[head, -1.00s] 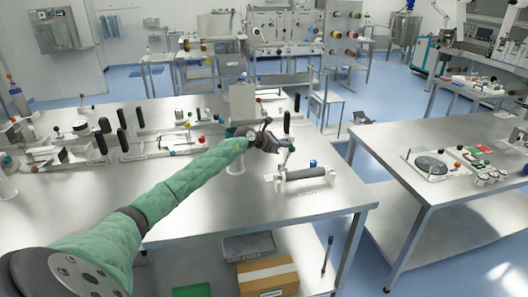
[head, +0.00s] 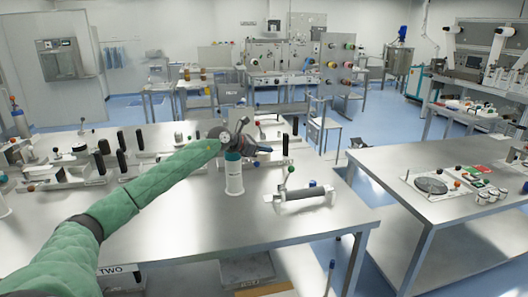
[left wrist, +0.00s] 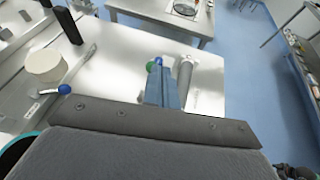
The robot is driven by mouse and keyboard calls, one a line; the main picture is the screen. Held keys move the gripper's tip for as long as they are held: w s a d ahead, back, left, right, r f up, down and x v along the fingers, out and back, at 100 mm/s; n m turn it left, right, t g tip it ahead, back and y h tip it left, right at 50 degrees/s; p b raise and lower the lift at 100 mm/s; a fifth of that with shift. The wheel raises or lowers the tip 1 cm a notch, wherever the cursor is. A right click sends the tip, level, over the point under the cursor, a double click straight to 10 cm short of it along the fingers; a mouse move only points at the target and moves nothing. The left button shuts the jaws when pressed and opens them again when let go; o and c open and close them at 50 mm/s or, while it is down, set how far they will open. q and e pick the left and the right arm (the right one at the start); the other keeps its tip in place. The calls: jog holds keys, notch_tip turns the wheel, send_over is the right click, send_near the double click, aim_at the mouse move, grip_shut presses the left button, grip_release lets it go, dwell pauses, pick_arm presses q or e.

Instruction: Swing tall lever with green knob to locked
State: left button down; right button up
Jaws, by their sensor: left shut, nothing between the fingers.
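The green knob (head: 291,169) tops a tall thin lever (head: 284,183) on a small fixture with a grey roller (head: 303,194), near the right end of the steel bench. The lever stands nearly upright, leaning slightly. My left gripper (head: 266,150) is shut and empty, up and left of the knob, apart from it in the head view. In the left wrist view my shut blue-grey fingers (left wrist: 163,84) overlap the fixture, with the green knob (left wrist: 150,67) showing beside the tips. Contact there cannot be told. My right gripper is not in view.
A white cylinder (head: 234,175) stands on the bench under my left forearm. Other lever fixtures with black upright handles (head: 125,164) fill the left of the bench. A second steel table (head: 460,205) stands at the right across a floor gap. The bench front is clear.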

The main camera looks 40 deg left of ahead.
pick_arm(q)
jog(key=shift+s+a+r, duration=0.2)
jog(key=shift+r, duration=0.1)
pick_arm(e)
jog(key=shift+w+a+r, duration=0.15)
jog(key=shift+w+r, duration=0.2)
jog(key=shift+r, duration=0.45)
pick_arm(q)
jog(key=shift+w+f, duration=0.1)
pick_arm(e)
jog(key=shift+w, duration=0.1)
